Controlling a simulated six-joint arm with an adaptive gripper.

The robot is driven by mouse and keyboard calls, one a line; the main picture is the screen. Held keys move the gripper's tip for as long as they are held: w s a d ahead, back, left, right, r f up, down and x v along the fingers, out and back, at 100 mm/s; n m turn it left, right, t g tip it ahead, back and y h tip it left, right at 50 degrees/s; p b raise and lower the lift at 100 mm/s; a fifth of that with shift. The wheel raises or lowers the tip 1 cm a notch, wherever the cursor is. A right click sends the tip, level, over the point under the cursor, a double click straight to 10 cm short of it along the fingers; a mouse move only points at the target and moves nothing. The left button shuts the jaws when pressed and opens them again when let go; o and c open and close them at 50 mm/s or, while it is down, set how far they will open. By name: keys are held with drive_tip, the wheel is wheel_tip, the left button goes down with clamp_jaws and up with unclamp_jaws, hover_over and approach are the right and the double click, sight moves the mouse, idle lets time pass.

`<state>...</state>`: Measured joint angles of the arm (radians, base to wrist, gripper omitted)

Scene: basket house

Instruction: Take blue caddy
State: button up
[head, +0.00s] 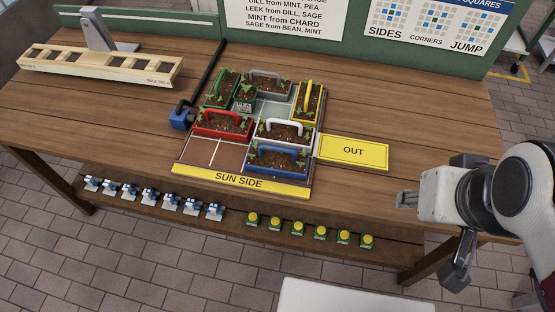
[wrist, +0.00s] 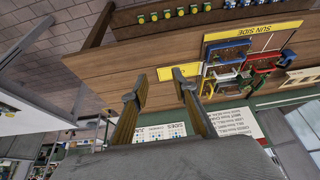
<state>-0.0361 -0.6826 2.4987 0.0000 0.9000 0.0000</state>
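The blue caddy (head: 277,163) is a low planter with soil, seedlings and a raised handle. In the head view it sits in the front right of a gridded tray (head: 197,150), just behind the yellow SUN SIDE strip (head: 240,181). In the wrist view, which is upside down, the blue caddy (wrist: 226,44) shows small at upper right. My gripper (head: 425,243) is at the right of the head view, apart from the caddy, past the table's front right. In the wrist view its fingers are spread with nothing between them (wrist: 163,93).
White (head: 284,131), red (head: 222,124), yellow (head: 308,101), green (head: 221,88) and grey (head: 268,82) caddies share the tray closely. The yellow OUT plate (head: 353,152) lies right of it. A wooden rack (head: 100,65) stands at back left. The table's right side is clear.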

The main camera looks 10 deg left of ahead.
drive_tip(key=m+g+y, duration=0.4)
drive_tip(key=m+g, duration=0.1)
drive_tip(key=m, duration=1.1)
hover_over(290, 150)
drive_tip(key=f, duration=1.4)
drive_tip(key=shift+s+d+f, duration=0.15)
drive_tip(key=shift+d, duration=0.1)
drive_tip(key=shift+a+m, duration=0.15)
drive_tip(key=shift+m, duration=0.25)
drive_tip(key=shift+w+m, duration=0.2)
drive_tip(key=shift+m, duration=0.5)
drive_tip(key=shift+x, duration=1.2)
drive_tip(key=shift+a, duration=0.1)
